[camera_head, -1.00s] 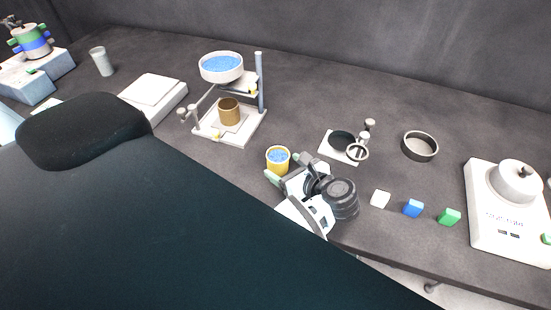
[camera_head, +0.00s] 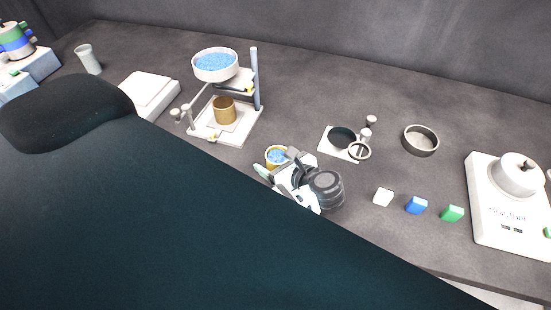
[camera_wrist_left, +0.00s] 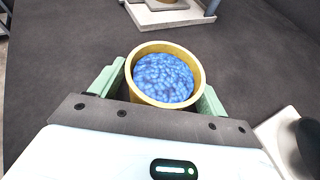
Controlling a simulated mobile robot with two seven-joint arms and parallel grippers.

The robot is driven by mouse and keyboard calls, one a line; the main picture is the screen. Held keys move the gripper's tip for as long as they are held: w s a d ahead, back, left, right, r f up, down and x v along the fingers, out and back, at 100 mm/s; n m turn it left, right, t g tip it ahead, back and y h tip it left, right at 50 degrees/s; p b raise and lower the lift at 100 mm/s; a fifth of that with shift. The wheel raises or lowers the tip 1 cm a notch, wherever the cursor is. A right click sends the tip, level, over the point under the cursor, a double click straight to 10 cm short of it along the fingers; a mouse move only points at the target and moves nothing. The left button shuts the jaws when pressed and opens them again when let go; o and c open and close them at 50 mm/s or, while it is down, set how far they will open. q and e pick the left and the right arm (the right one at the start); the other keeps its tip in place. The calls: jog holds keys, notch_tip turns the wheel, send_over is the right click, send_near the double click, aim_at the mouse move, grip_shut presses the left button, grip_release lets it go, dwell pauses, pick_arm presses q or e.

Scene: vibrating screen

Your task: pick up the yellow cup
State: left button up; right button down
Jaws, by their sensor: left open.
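The yellow cup (camera_head: 275,152) holds blue granules and stands on the dark bench, partly hidden behind my left gripper in the head view. In the left wrist view the yellow cup (camera_wrist_left: 199,66) sits between the two green fingers. My left gripper (camera_head: 274,166) is open, with one finger on each side of the cup; in the left wrist view its fingers (camera_wrist_left: 163,88) flank the cup's near half. Whether the fingers touch the cup I cannot tell. My right gripper is not in view.
A stand with a blue-filled sieve pan (camera_head: 215,66) and a brown cup (camera_head: 224,110) is behind left. A white plate with a ring (camera_head: 359,150), a metal ring (camera_head: 420,140), small white, blue (camera_head: 416,205) and green blocks, and a white device (camera_head: 509,205) are to the right.

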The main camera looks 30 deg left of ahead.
pick_arm(q)
jog(key=shift+d, duration=0.1)
jog(key=shift+s, duration=0.1)
jog(key=shift+c, duration=1)
jog(key=c, duration=0.9)
jog(key=shift+r, duration=0.15)
notch_tip(320, 180, up, 10)
jog(key=shift+f+b, duration=0.1)
jog(key=shift+b, duration=0.3)
